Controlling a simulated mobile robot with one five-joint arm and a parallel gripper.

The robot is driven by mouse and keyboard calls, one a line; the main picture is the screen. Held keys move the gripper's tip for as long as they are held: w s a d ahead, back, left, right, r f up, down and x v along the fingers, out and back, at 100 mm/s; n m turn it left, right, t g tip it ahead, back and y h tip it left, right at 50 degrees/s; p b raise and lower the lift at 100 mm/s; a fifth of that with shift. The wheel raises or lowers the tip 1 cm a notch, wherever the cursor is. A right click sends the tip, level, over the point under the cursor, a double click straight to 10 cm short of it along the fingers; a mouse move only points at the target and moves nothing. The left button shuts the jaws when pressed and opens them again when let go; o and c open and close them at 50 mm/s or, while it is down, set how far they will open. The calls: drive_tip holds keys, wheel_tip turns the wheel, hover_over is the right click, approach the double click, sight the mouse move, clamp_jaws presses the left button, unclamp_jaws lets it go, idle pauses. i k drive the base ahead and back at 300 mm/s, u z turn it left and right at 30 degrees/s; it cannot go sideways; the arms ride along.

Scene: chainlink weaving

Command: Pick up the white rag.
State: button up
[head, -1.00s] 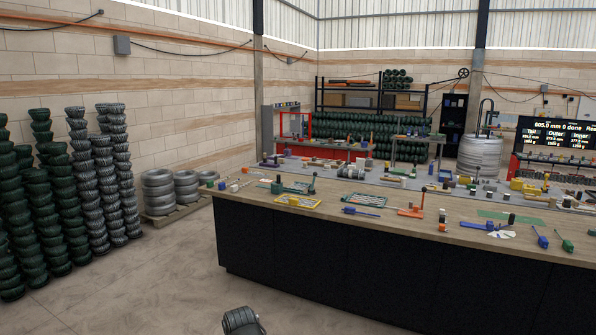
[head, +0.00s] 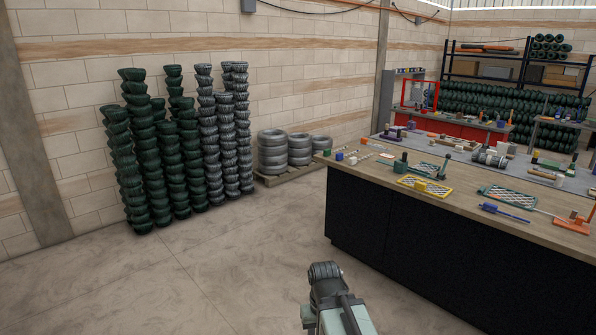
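I cannot make out a white rag for certain in the head view. Small pale items lie among the tools on the long wooden-topped bench (head: 372,182), too small to identify. My arm rises from the bottom of the view, right of centre, over the bare floor. Its dark end, where my gripper (head: 325,270) seems to be, is in front of the bench's black side and apart from it. I cannot see the fingers clearly, and nothing shows held.
Stacks of dark green and grey wire coils (head: 180,150) stand along the left wall. Grey coils (head: 272,155) lie on a pallet (head: 290,175) behind the bench. A yellow tray (head: 425,187) and a blue tool (head: 503,211) lie on the bench. The floor left of the bench is clear.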

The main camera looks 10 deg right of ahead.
sight(459, 149)
drive_tip(key=z, duration=0.05)
drive_tip(key=i, duration=8.45)
drive_tip(key=z, duration=2.15)
drive_tip(key=i, duration=4.1)
drive_tip(key=u, duration=0.05)
